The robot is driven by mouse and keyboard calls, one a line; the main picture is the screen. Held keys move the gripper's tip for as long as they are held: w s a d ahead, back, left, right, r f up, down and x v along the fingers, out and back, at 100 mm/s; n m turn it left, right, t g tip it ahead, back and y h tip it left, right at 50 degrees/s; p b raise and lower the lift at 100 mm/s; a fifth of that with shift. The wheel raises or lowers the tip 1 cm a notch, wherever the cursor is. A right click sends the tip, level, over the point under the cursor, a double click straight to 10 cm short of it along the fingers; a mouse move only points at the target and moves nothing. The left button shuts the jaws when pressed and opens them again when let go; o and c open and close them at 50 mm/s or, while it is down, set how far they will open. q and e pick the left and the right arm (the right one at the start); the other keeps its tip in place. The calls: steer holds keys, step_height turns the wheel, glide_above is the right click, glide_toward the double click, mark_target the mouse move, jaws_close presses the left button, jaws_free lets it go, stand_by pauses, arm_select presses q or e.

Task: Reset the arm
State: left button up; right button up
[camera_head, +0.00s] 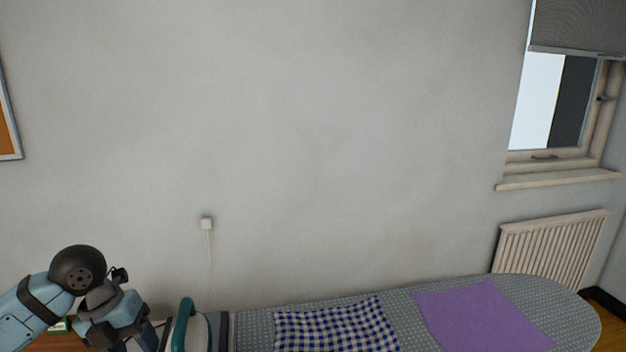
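My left arm (75,300) comes in at the lower left, bent at a dark round joint. Its wrist part points down and is cut off by the bottom edge, so its fingers are not clearly seen. It is beside an iron (183,328) with a teal handle at the left end of the ironing board. My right arm and gripper are not in the picture.
The grey dotted ironing board (400,312) carries a blue-and-white checked cloth (335,330) and a purple cloth (482,318). Behind are a wall socket (207,223) with a cord, a radiator (550,250) and a window (540,100). The space above the board is free.

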arm_select(q)
steer(key=s+d+n+t+h+p, duration=0.2)
steer(key=d+n+t+h, duration=0.2)
steer(key=d+h, duration=0.45)
steer(key=s+d+n+t+h+p, duration=0.25)
steer(key=d+n+t+h, duration=0.2)
steer(key=d+h, duration=0.4)
steer(key=s+a+f+n+t+y+p, duration=0.15)
steer(key=f+n+t+y, duration=0.25)
steer(key=f+n+y, duration=0.4)
steer(key=a+f+n+t+y+p, duration=0.1)
steer(key=a+f+n+t+y, duration=0.25)
steer(key=n+y, duration=0.45)
steer(key=s+f+n+g+y, duration=0.1)
steer(key=s+f+n+g, duration=0.4)
steer(key=s+f, duration=0.6)
steer(key=shift+n+g+p, duration=0.3)
steer(key=shift+n+p, duration=0.1)
steer(key=shift+n, duration=0.25)
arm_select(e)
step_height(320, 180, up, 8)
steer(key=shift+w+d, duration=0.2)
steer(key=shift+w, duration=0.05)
arm_select(q)
steer(key=shift+w+d, duration=0.1)
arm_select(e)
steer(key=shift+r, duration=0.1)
